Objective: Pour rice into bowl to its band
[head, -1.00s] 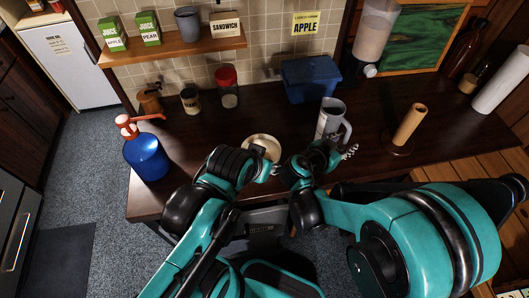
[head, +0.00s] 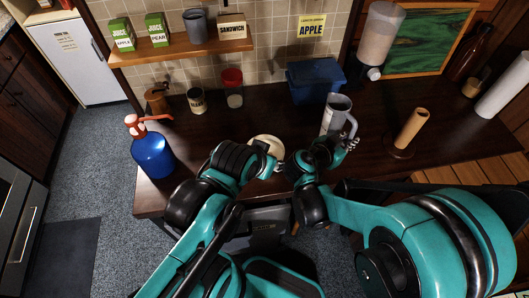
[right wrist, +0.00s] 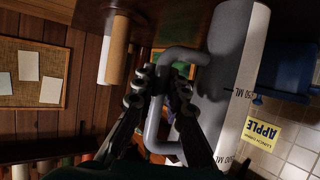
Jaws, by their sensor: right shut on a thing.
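A pale bowl (head: 268,143) sits on the dark counter, its near side hidden by my left arm; its band and contents cannot be made out. A grey jug (head: 335,112) with a side handle is upright to the right of the bowl. In the right wrist view the jug (right wrist: 235,60) shows ML marks on its side, and my right gripper (right wrist: 163,82) is shut on its handle (right wrist: 185,55). The right gripper also shows in the head view (head: 350,143). My left gripper (head: 279,168) is empty just in front of the bowl; its fingers are too small to judge. No rice is visible in the jug.
A red-lidded jar (head: 233,88), a can (head: 196,101) and a blue bottle (head: 153,155) stand left.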

